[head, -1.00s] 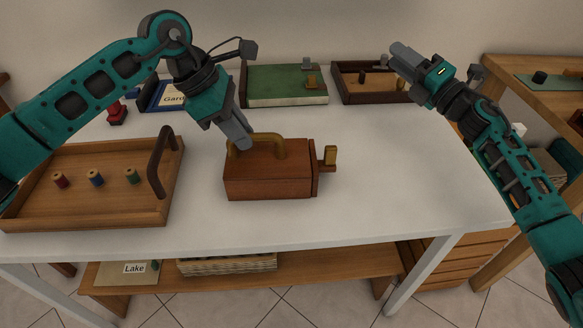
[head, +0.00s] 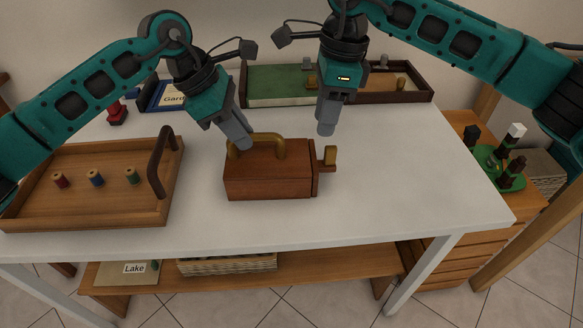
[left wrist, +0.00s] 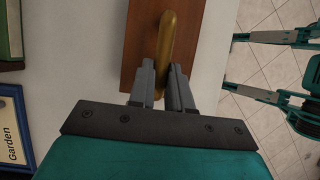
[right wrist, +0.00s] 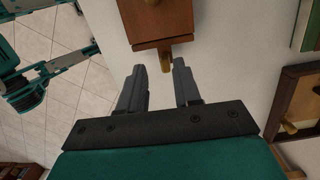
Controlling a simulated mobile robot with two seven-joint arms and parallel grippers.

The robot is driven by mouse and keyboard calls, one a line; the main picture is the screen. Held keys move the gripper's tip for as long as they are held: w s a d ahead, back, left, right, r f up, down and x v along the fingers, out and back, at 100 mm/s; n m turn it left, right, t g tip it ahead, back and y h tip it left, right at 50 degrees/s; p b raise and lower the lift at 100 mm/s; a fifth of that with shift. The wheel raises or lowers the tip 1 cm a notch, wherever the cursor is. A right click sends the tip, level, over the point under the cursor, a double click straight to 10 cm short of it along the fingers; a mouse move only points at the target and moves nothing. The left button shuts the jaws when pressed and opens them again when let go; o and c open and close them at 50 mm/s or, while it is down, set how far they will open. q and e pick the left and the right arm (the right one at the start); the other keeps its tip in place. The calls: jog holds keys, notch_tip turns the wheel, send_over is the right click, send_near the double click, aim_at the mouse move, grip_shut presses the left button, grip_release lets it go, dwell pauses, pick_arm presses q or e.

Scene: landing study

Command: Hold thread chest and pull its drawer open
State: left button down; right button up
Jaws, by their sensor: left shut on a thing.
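The thread chest (head: 268,177) is a reddish-brown wooden box on the white table, with a brass carrying handle (head: 270,138) on top. Its drawer front is at the right end, with a brass pull (head: 330,156) sticking out. The drawer looks shut. My left gripper (head: 246,145) is shut on the left part of the top handle; the left wrist view shows the handle (left wrist: 166,45) between its fingers. My right gripper (head: 325,130) is above and behind the pull, fingers pointing down. In the right wrist view it is open and empty, with the pull (right wrist: 166,62) just beyond its fingertips.
A wooden tray (head: 110,212) with thread spools stands left of the chest. A blue "Garden" box (head: 165,97), a green book-like box (head: 270,80) and a dark-rimmed tray (head: 415,97) line the back. The table right of the chest is clear.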

aim_at(331, 147)
jog(key=shift+d+r+h, duration=0.1)
jog(key=shift+d+h, duration=0.6)
jog(key=shift+d, duration=0.05)
jog(key=shift+d+f, duration=0.1)
jog(key=shift+f, duration=3.3)
grip_shut()
